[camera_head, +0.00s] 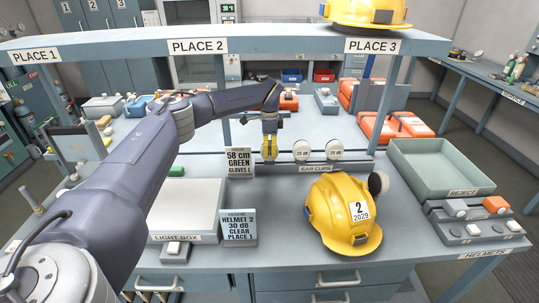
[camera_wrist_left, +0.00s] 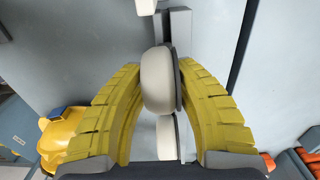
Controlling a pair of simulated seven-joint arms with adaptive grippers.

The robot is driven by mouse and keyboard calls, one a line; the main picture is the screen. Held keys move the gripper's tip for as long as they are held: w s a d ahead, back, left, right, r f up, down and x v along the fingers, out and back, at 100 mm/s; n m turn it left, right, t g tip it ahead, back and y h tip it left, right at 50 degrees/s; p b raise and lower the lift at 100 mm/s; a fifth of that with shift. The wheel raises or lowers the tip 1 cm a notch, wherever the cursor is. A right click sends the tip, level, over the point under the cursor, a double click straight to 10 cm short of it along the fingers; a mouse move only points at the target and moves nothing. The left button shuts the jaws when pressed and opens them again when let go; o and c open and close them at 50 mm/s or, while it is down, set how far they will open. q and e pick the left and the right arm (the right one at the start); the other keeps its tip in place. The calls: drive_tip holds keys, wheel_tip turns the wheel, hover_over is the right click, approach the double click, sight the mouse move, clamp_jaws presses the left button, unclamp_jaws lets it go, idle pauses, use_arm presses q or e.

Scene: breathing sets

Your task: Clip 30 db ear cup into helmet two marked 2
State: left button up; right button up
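A yellow helmet (camera_head: 343,211) marked 2 stands on the bench, right of centre. The EAR CUPS rack (camera_head: 322,168) holds two pale ear cups (camera_head: 301,150) (camera_head: 334,150) with small labels. My left gripper (camera_head: 269,148) is at the rack's left end, pointing down. In the left wrist view its yellow fingers (camera_wrist_left: 160,85) meet both sides of an ear cup (camera_wrist_left: 158,80), with no clear gap. Another cup (camera_wrist_left: 166,135) sits beside it. The gripped cup's label is hidden. My right gripper is out of view.
An order card (camera_head: 239,227) reads HELMET 2, 30 dB, CLEAR, PLACE 1. Another card (camera_head: 240,162) stands close left of the gripper. A light box (camera_head: 184,209) is left, a REJECT tray (camera_head: 440,168) right. A shelf (camera_head: 230,45) spans above the bench.

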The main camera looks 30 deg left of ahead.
use_arm(q)
clamp_jaws()
